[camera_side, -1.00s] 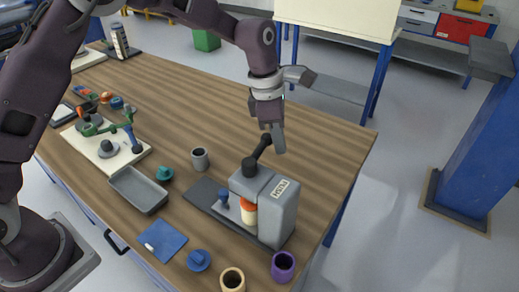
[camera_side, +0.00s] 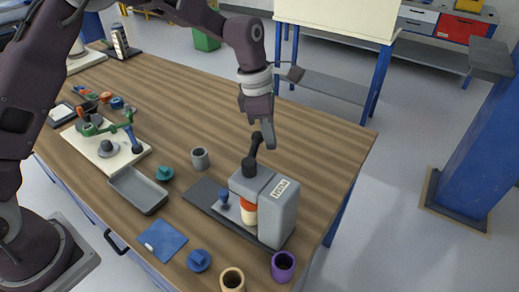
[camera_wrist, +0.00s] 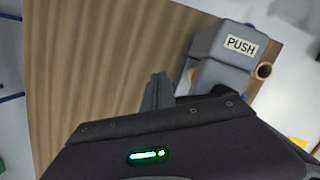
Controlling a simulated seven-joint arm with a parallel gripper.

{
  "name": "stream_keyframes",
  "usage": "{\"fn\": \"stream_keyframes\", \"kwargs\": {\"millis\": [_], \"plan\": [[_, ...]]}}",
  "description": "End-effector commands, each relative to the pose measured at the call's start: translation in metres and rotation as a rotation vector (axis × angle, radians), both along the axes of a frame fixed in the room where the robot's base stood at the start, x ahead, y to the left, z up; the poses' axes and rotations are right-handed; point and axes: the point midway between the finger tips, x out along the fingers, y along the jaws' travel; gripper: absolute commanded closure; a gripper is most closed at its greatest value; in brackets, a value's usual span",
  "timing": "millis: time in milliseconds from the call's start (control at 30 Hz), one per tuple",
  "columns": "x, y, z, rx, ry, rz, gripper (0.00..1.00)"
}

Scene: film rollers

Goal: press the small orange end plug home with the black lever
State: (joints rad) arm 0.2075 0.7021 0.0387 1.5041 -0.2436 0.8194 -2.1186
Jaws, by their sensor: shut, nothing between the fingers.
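The small orange end plug (camera_side: 249,205) sits on top of a cream roller (camera_side: 249,217) inside the grey press (camera_side: 279,215). The black lever (camera_side: 254,149) rises from the press's top, nearly upright and leaning slightly right. My gripper (camera_side: 270,142) is shut and empty, with its fingers pointing down just right of the lever's upper end. I cannot tell whether they touch. In the wrist view the shut fingers (camera_wrist: 158,92) show left of the press (camera_wrist: 222,62) with its PUSH label; most of the lever is hidden there.
A blue peg (camera_side: 223,199) stands on the press's dark base. A grey cup (camera_side: 200,159), grey tray (camera_side: 138,189), blue pad (camera_side: 162,239), and purple cup (camera_side: 283,266) lie around it. The wooden table (camera_side: 310,135) behind the press is clear.

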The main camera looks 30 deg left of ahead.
Motion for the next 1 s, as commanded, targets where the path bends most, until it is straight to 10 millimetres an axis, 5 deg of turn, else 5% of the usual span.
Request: {"fn": "stream_keyframes", "kwargs": {"millis": [600,1000], "plan": [[-0.004,0.017,0.000,0.001,0.001,0.000,1.00],[0.005,0.003,0.000,0.001,0.000,-0.002,1.00]]}}
